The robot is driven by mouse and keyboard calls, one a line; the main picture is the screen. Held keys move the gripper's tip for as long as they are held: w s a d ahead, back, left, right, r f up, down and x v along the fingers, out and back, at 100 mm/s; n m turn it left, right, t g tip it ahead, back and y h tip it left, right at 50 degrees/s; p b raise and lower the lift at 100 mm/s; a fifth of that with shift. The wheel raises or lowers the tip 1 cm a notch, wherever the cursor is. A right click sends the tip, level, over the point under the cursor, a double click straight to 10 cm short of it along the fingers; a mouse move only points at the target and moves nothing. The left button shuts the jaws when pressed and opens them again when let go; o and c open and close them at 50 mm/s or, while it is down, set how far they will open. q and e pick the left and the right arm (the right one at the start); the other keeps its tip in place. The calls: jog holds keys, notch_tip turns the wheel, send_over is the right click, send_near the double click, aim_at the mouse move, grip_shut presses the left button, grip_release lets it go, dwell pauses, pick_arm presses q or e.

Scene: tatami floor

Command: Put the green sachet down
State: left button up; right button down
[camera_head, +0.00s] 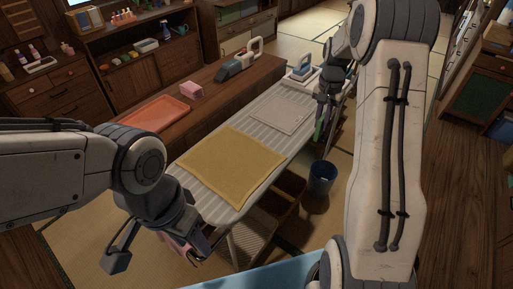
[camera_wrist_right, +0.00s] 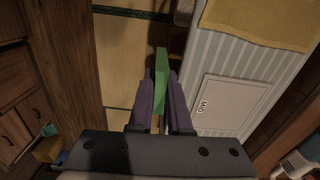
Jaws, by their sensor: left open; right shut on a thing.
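The green sachet (camera_wrist_right: 161,82) stands upright and thin between the purple fingers of my right gripper (camera_wrist_right: 161,88). The gripper is shut on it, and the sachet sticks out past the fingertips. In the head view, the right gripper (camera_head: 322,108) hangs at the right edge of the striped ironing board (camera_head: 222,207), with a sliver of green sachet (camera_head: 318,130) below it. In the right wrist view the sachet appears over tatami beside the board. My left gripper (camera_head: 192,246) is open near the board's front end, partly hidden by its own wrist.
An iron (camera_head: 303,72) is at the far end. An orange tray (camera_head: 157,114) lies on the wooden counter.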

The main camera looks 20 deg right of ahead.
jog(key=shift+w+d+m, duration=0.15)
jog(key=shift+d+m, duration=0.15)
jog(key=shift+d, duration=0.15)
jog(key=shift+w+a, duration=0.15)
jog(key=shift+w, duration=0.15)
jog(key=w+a+f+p, duration=0.1)
jog(key=w+a+f, duration=0.1)
jog(key=f, duration=0.1)
jog(key=w+a+f+p, duration=0.1)
jog(key=w+a+f, duration=0.1)
jog(key=w+f, duration=0.1)
jog(key=w+a+f+p, duration=0.1)
jog(key=w+a+f, duration=0.2)
jog(key=f, duration=0.1)
jog(key=shift+a+p, duration=0.1)
jog(key=shift+p, duration=0.3)
jog(key=shift+f, duration=0.25)
pick_arm(q)
notch_tip(320, 180, up, 3)
pick_arm(e)
jog(key=shift+f, duration=0.1)
